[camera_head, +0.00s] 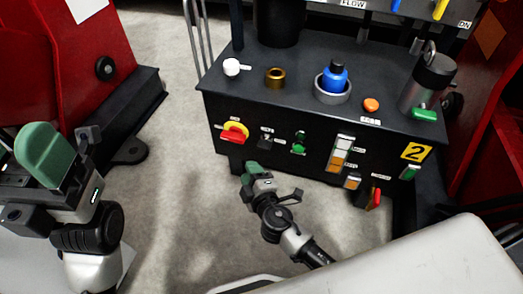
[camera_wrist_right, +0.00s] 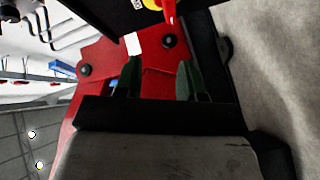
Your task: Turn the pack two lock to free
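A black control bench (camera_head: 290,110) carries the controls on its front panel; their small labels are too blurred for me to tell which is the pack two lock. On the panel are a red handle on a yellow disc (camera_head: 234,132), a small dark switch (camera_head: 266,138), a green knob (camera_head: 299,144) and a red lever (camera_head: 374,198). A yellow "2" plate (camera_head: 416,151) is at right, above a green switch (camera_head: 409,172). My right gripper (camera_head: 252,170) is below the panel's left part, apart from the controls. Its green fingers stand apart and empty in the wrist view (camera_wrist_right: 157,72). My left gripper (camera_head: 43,152) is at far left.
On the bench top are a white knob (camera_head: 231,67), a brass ring (camera_head: 275,77), a blue bottle (camera_head: 335,76) in a grey cup, an orange button (camera_head: 371,104) and a metal canister (camera_head: 428,82). Red machinery (camera_head: 70,70) stands at left. Grey floor (camera_head: 180,160) is clear between.

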